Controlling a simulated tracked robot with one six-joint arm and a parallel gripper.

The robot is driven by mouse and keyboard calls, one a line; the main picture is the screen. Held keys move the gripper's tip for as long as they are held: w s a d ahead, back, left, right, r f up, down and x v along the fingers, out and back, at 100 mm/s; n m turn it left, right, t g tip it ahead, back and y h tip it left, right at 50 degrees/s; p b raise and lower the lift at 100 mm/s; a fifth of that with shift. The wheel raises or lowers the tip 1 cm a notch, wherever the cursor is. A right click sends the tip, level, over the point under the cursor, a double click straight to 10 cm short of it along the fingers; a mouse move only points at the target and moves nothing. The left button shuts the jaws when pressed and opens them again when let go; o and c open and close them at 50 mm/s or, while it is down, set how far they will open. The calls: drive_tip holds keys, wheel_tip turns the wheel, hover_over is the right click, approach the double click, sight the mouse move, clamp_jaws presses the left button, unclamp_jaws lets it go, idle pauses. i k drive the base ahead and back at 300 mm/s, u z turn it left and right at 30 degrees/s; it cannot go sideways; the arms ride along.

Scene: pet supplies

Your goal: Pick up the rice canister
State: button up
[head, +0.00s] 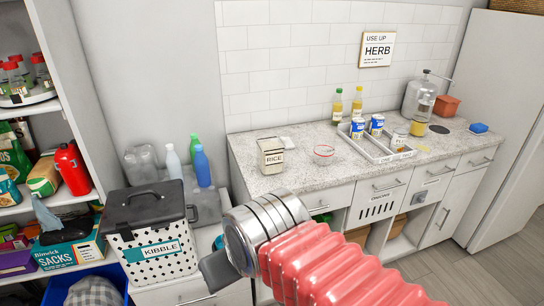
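The rice canister (271,157) is a cream, box-like container with a dark rim and the word RICE on its front. It stands upright on the left part of the speckled countertop (240,150), apart from the things around it. My arm reaches in from the lower right, with a pink ribbed sleeve and a metal joint. The joint is below and in front of the canister in the picture, with a clear gap between them. A grey part shows at the joint's lower left. No gripper fingers show.
A small glass bowl with a red rim (323,154) stands right of the canister. A tray (372,153) holds blue cans farther right. A dotted KIBBLE bin (155,250) and bottles (202,166) stand at left. Bare counter lies in front of the canister.

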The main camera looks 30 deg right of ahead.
sight(271, 148)
drive_tip(key=i, duration=0.9)
drive_tip(key=u, duration=0.05)
